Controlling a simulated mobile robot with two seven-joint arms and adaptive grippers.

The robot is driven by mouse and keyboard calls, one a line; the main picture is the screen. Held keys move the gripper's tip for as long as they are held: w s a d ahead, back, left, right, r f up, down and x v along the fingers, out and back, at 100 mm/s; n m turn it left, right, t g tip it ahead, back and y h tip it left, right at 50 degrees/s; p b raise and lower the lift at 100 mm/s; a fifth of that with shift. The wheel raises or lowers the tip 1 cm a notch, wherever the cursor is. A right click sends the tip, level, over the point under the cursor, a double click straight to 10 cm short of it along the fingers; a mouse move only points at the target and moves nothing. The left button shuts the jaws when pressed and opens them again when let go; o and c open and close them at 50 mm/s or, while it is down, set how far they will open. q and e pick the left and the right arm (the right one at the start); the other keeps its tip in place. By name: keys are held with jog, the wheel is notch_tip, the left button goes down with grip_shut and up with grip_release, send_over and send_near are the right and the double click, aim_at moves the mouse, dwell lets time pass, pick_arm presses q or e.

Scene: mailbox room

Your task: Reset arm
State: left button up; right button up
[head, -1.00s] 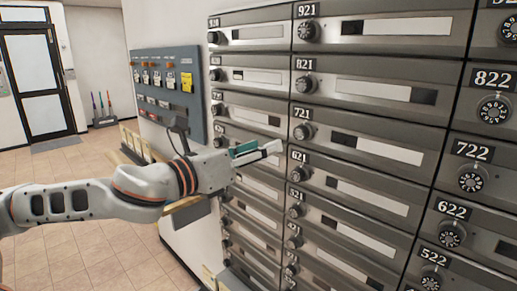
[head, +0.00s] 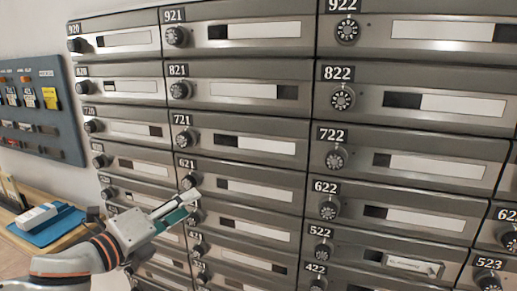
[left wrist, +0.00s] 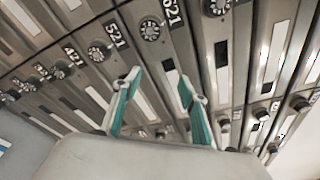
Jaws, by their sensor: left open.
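My left gripper (head: 182,208) reaches in from the lower left in the head view, in front of the mailbox wall by the doors under 621. In the left wrist view its two teal-lined fingers (left wrist: 157,100) stand apart with nothing between them. Behind them is the mailbox door labelled 621 (left wrist: 172,55), with the 521 door (left wrist: 125,75) beside it. I cannot tell how far the fingertips are from the doors. My right gripper is in neither view.
Grey mailbox doors with round dials, such as 722 (head: 410,160), fill most of the head view. At left are a blue-grey wall panel (head: 62,130) and a wooden ledge (head: 14,226) with a blue tray (head: 62,228) holding a white object. A paper label (head: 410,264) shows on the 522 door.

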pick_arm(q)
jog(key=s+f+n+g+y, duration=0.1)
jog(key=s+f+n, duration=0.2)
jog(key=f+n, duration=0.8)
jog(key=s+f+n+g+y, duration=0.15)
jog(key=f+n, duration=0.35)
jog(key=f, duration=1.2)
jog(key=s+a+f+n+g+y, duration=0.1)
jog(key=s+a+f+n, duration=0.1)
jog(key=s+f+n, duration=0.3)
jog(key=s+a+f+n+g+y, duration=0.1)
jog(key=s+f+n, duration=0.4)
jog(key=s+f, duration=0.9)
notch_tip(320, 180, down, 2)
jog(key=shift+s+a+f+y, duration=0.15)
jog(key=shift+s+a+y, duration=0.1)
jog(key=shift+a+y, duration=0.65)
jog(key=shift+a, duration=0.1)
